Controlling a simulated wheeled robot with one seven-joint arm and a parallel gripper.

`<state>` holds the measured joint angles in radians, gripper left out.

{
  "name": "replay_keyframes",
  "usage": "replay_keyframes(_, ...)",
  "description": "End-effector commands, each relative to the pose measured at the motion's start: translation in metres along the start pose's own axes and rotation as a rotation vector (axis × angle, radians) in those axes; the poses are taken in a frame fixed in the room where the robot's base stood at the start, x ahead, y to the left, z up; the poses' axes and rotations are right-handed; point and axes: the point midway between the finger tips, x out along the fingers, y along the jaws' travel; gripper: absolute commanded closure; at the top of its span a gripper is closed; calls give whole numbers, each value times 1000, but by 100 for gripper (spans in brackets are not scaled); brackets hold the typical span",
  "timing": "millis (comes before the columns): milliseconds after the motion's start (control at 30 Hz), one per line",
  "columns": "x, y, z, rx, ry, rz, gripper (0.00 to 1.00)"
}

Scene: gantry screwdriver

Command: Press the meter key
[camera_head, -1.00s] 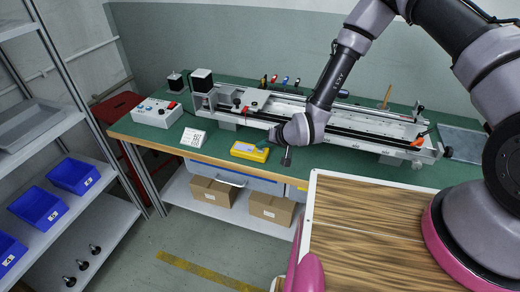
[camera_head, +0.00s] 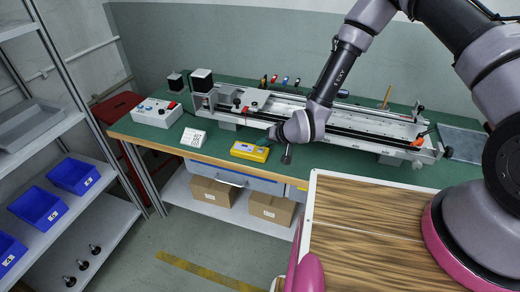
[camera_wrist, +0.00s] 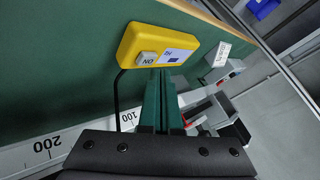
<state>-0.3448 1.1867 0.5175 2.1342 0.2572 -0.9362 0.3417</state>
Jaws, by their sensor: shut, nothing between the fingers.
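The yellow meter (camera_head: 249,151) lies on the green bench top near its front edge. In the wrist view the meter (camera_wrist: 128,44) shows a grey key marked "ON" (camera_wrist: 146,59) beside a small display panel (camera_wrist: 176,55). My gripper (camera_wrist: 160,72) is shut and empty, with its dark green fingers together. In the wrist view its fingertips appear just beside the key, at the meter's lower edge. Whether they touch the key cannot be told. In the head view my gripper is just right of the meter, and its fingers are mostly hidden against the bench.
A long gantry rail (camera_head: 350,121) runs along the bench behind the meter. A white sign block (camera_head: 193,138) and a control box (camera_head: 157,112) stand to the left. A black cable leaves the meter. A wooden-topped surface (camera_head: 365,225) is in front at the right.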

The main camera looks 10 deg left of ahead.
Motion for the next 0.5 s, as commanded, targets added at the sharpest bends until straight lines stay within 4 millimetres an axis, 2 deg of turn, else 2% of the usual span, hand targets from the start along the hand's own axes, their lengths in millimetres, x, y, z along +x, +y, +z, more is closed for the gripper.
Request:
replay_keyframes(167,-3,-2,-3,-1,1,-1,100)
replay_keyframes(500,-26,-19,-20,-1,2,-1,100)
